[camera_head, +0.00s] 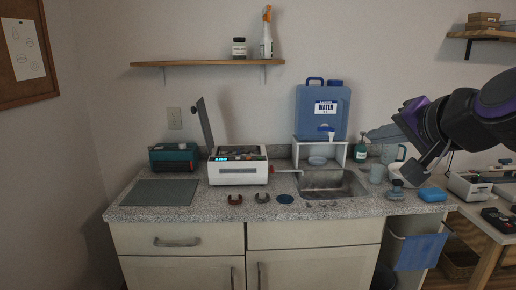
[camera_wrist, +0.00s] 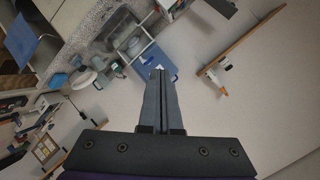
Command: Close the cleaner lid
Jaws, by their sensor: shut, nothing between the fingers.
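The cleaner (camera_head: 237,173) is a white box with a small display, standing on the speckled counter left of the sink. Its grey lid (camera_head: 205,126) stands raised, nearly upright, at the left side of the box, so the inside shows. My gripper (camera_head: 368,136) is at the right of the head view, in the air above the right part of the counter, well apart from the cleaner. In the wrist view its two fingers (camera_wrist: 158,72) are together with nothing between them. The cleaner is not clear in the wrist view.
A blue water container (camera_head: 323,108) stands on a white stand (camera_head: 346,152) behind the sink (camera_head: 331,185). A teal box (camera_head: 174,158) and a dark mat (camera_head: 158,193) lie left of the cleaner. A shelf (camera_head: 207,63) hangs above. A green bottle (camera_head: 360,152) and cups are below my gripper.

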